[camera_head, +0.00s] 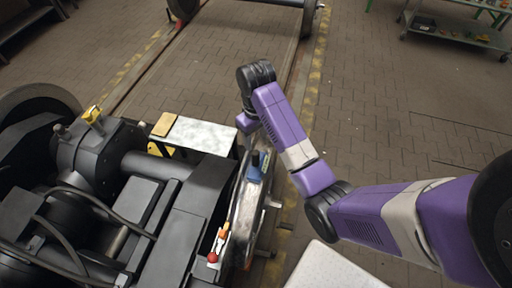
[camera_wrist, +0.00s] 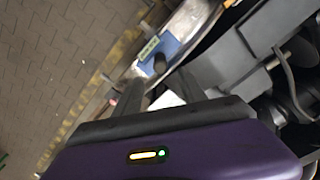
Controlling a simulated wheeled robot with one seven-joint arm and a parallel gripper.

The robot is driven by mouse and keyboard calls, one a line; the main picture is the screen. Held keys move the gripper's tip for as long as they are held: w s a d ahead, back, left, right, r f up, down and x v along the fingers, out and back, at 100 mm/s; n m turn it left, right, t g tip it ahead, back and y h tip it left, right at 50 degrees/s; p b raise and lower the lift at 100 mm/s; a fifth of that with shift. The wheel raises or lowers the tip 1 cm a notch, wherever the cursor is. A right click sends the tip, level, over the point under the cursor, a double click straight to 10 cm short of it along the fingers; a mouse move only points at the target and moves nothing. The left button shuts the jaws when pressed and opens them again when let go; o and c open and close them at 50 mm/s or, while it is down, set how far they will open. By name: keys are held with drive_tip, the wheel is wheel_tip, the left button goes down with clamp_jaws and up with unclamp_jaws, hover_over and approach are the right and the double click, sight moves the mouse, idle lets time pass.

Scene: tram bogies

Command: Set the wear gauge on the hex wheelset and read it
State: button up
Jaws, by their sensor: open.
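A blue block (camera_head: 258,165), which looks like the wear gauge, sits at the rim of the wheel (camera_head: 239,205) on the right side of the bogie. In the wrist view the blue block (camera_wrist: 168,46) has a pale green label and a dark round knob. My gripper (camera_wrist: 158,82) is open, its two dark fingers pointing towards the block and apart from it as far as I can tell. In the head view my gripper (camera_head: 246,124) is small, just above the block, and its fingertips are unclear. I cannot see a hex mark or a reading.
The black bogie frame (camera_head: 150,205) with hoses fills the left. A light-topped box (camera_head: 200,133) stands beside the wheel. An orange and white piece with a red ball (camera_head: 213,257) is nearby. A trolley (camera_head: 458,32) stands far right. Paved floor (camera_head: 390,110) is clear.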

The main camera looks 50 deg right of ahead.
drive_tip(key=shift+r+p, duration=0.55)
drive_tip(key=shift+r, duration=0.5)
drive_tip(key=s+a+f+t, duration=0.35)
drive_tip(key=a+f, duration=0.45)
drive_tip(key=a, duration=0.3)
drive_tip(key=s+a+t+h, duration=0.1)
drive_tip(key=s+a+t, duration=0.3)
drive_tip(key=s+a, duration=0.25)
drive_tip(key=s+a+r+n+t, duration=0.1)
drive_tip(key=s+r+t, duration=0.2)
drive_tip(key=s+r, duration=0.4)
drive_tip(key=s+a+r+n+t+y, duration=0.1)
drive_tip(key=s+r+t, duration=0.3)
drive_tip(key=r, duration=1.2)
drive_tip(key=s+a, duration=0.1)
drive_tip(key=s, duration=0.3)
drive_tip(key=shift+n, duration=0.4)
drive_tip(key=shift+a+t, duration=0.1)
drive_tip(key=shift+t, duration=0.15)
